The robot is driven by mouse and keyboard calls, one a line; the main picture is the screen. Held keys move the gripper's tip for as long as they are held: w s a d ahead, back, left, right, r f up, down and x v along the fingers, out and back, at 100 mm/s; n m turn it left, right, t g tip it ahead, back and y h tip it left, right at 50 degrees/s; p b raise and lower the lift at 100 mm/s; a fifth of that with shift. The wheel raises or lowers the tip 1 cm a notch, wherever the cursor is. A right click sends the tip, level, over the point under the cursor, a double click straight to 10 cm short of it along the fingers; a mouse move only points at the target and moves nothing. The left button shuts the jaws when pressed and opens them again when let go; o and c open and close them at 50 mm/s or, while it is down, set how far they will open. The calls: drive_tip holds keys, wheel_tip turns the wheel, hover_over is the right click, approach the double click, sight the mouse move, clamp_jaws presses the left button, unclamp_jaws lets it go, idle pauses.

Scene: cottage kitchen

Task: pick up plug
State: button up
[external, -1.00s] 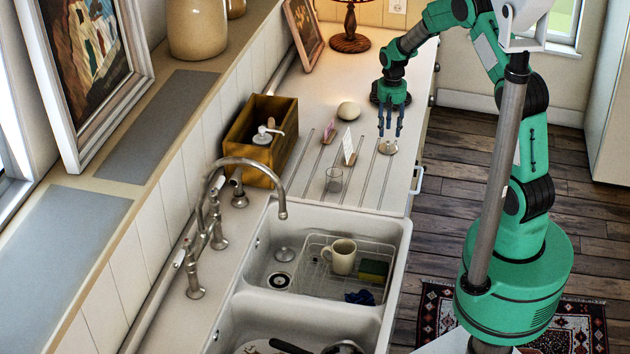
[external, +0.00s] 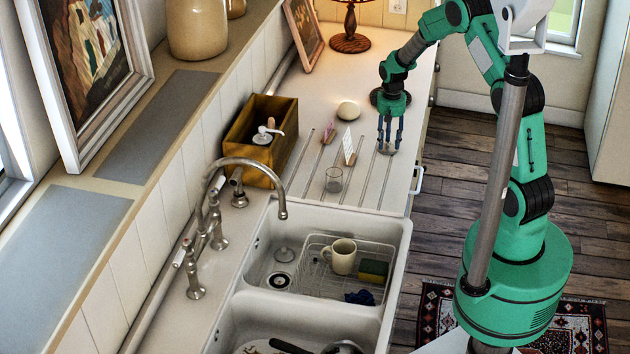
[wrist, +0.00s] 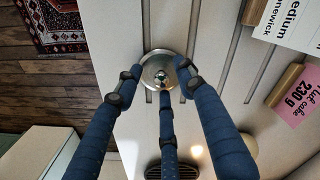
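The plug (external: 386,151) is a small round metal disc lying on the grooved drainboard, right of the sink-side cards. In the wrist view the plug (wrist: 158,70) shows a raised knob at its centre. My gripper (external: 389,146) points straight down over it, with its fingertips at about the plug's level. In the wrist view the blue fingers of my gripper (wrist: 160,78) are spread, with tips around the near side and both sides of the disc. The fingers cover part of its rim. Whether any fingertip touches it, I cannot tell.
Card holders with a white card (external: 348,146) and a pink card (wrist: 301,95) stand left of the plug. A glass (external: 334,180), a pale round object (external: 348,110) and a wooden box (external: 262,140) are nearby. The sink (external: 400,240) lies in front.

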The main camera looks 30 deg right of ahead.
sight(384, 144)
idle(0.4)
clamp_jaws()
drive_tip(key=shift+r, duration=0.15)
drive_tip(key=shift+r, duration=0.5)
wheel_tip(384, 144, up, 2)
drive_tip(key=shift+r, duration=0.1)
drive_tip(key=s+a+r+p, duration=0.1)
drive_tip(key=s, duration=1.5)
drive_tip(key=shift+r, duration=0.25)
